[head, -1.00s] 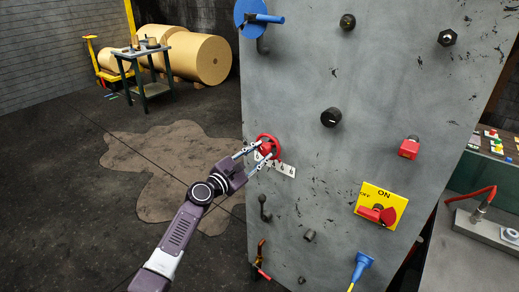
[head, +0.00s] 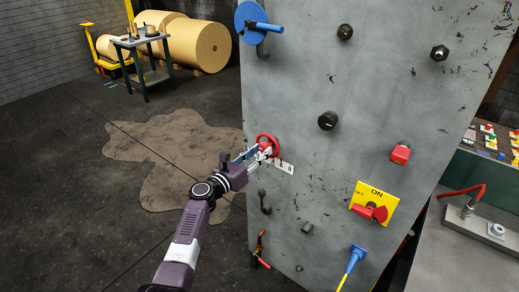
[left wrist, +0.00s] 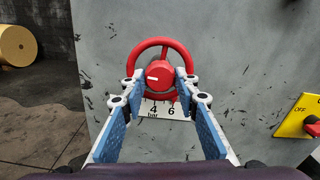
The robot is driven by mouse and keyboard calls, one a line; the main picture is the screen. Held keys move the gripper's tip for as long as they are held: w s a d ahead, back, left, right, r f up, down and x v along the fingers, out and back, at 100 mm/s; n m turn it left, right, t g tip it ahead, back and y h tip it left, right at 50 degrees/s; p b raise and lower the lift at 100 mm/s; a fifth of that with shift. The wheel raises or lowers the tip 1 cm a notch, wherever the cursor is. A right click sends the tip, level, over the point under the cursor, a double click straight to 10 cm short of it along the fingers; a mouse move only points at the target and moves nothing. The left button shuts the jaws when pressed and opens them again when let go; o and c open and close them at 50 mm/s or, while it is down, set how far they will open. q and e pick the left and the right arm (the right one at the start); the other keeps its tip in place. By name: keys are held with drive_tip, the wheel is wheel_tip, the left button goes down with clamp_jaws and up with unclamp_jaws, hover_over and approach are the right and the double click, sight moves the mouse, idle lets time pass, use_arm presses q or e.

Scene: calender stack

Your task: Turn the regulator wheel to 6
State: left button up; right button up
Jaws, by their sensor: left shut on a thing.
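The red regulator wheel (head: 267,139) is on the grey panel, low near its left edge. In the left wrist view the wheel (left wrist: 165,43) has a red hub with a white mark on its left side. Below it is a white scale plate (left wrist: 160,110) reading 4, 6 and "bar"; the rest of the scale is hidden by my fingers. My left gripper (head: 263,150) is shut on the wheel, with its fingertips (left wrist: 158,80) on the left and right of the hub. Exact finger contact is hard to see. My right gripper is not in view.
The grey panel (head: 300,80) also carries a blue wheel (head: 250,17), black knobs (head: 327,121), a red knob (head: 400,153), a yellow switch plate (head: 375,200) and a blue plug (head: 357,255). A hook (head: 264,202) is just below the wheel. Open floor lies left.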

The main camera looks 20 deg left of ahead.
use_arm(q)
drive_tip(key=shift+f+n, duration=0.2)
drive_tip(key=shift+n, duration=0.2)
drive_tip(key=o, duration=1.1)
drive_tip(key=shift+o, duration=0.2)
drive_tip(key=shift+r, duration=0.1)
drive_tip(key=v, duration=1.2)
